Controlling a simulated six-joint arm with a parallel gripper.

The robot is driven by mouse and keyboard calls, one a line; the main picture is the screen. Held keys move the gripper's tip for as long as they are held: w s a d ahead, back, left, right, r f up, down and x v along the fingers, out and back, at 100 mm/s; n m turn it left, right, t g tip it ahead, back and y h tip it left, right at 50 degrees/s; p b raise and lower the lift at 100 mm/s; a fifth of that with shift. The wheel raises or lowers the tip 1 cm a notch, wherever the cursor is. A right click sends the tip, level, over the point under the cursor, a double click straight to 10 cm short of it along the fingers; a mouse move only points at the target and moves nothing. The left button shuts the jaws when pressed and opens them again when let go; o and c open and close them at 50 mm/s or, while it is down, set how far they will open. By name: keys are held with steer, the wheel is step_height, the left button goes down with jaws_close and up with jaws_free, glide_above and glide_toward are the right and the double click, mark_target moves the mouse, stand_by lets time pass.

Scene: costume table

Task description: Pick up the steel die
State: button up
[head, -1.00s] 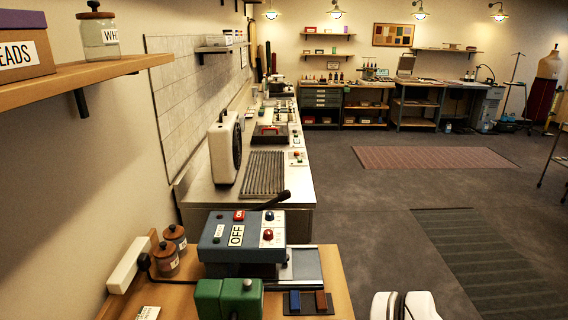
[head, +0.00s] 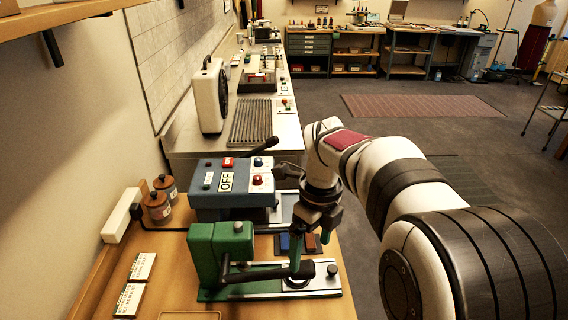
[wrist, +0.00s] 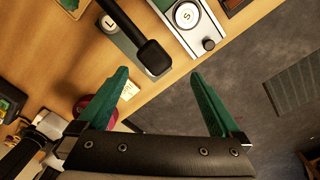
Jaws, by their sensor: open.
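My gripper (head: 311,243) hangs over the green hand press (head: 222,245), open and empty, its green fingers pointing down. In the wrist view my gripper (wrist: 159,73) has its fingers wide apart, with the press's black handle (wrist: 153,57) showing in the gap beyond. A round pale disc marked S (wrist: 186,15) sits on a metal rail beyond the fingertips. In the head view a round disc (head: 297,282) shows on the press's rail, partly covered by the handle. I cannot tell for certain whether it is the steel die.
A blue-grey machine (head: 232,190) marked OFF stands behind the press. A dark tray (head: 283,246) with a blue and a brown block lies by my gripper. Two lidded jars (head: 158,208) and label cards (head: 129,299) are on the left. The table's right edge is close by.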

steer(key=w+f+m, duration=0.5)
steer(key=w+m, duration=0.3)
steer(key=shift+m+h, duration=0.3)
steer(key=f, duration=1)
steer(key=a+f, duration=0.1)
steer(key=f, duration=0.4)
steer(key=shift+w+a+f, duration=0.1)
steer(key=shift+w+f, duration=0.25)
steer(key=shift+r, duration=0.1)
jaws_close()
